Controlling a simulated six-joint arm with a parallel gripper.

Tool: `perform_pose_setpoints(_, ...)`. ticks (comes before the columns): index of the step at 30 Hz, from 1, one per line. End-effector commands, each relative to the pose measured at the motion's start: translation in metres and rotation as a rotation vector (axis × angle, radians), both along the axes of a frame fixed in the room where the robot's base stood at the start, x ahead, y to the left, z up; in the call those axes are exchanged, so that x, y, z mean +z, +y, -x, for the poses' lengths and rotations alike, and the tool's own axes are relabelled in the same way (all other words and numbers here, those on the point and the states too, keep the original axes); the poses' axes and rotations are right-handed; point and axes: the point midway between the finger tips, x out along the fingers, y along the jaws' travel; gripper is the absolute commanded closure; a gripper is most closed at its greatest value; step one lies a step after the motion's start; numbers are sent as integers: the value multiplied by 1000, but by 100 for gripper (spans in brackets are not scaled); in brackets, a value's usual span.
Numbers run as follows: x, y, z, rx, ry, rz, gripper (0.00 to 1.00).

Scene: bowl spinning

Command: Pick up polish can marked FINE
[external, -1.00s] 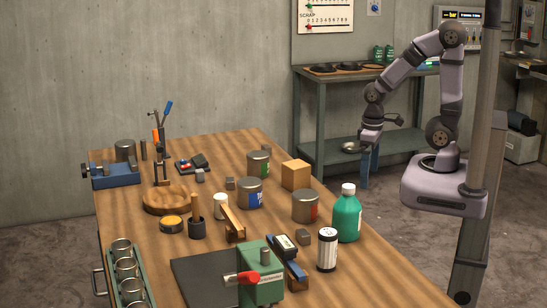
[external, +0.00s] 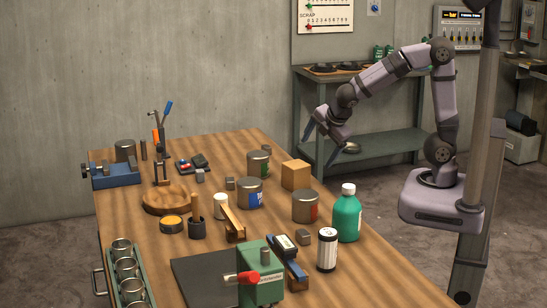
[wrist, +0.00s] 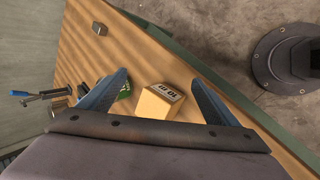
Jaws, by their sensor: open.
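Three metal cans stand upright on the bench in the external view: one with a green label (external: 258,163), one with a blue label (external: 250,193) and one with a red label (external: 305,206). Their lettering is too small to read, so I cannot tell which is marked FINE. My gripper (external: 322,147) is open and empty, raised near the bench's far right edge, behind the cans. In the wrist view my gripper's blue fingers (wrist: 160,78) are spread. A green patch (wrist: 125,93) shows beside the left finger, mostly hidden; it may be the green-labelled can.
A tan box (external: 296,175) stands between the green- and red-labelled cans; it also shows between my fingers in the wrist view (wrist: 158,103). A green bottle (external: 347,214) stands right of the red-labelled can. Small grey blocks (external: 303,237) and a wooden-handled brush (external: 232,222) lie nearby.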

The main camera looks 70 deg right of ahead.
Motion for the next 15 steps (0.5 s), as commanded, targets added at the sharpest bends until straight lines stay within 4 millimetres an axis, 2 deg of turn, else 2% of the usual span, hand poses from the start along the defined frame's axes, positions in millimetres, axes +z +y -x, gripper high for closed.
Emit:
perform_pose_setpoints(1, 2, 12, -22, 127, -26, 83, 16)
perform_pose_setpoints(6, 28, 56, -82, 522, -86, 400, 16)
perform_pose_setpoints(11, 38, 118, -124, 863, -118, 726, 16)
perform_pose_setpoints(15, 25, 171, -142, 1107, -107, 982, 16)
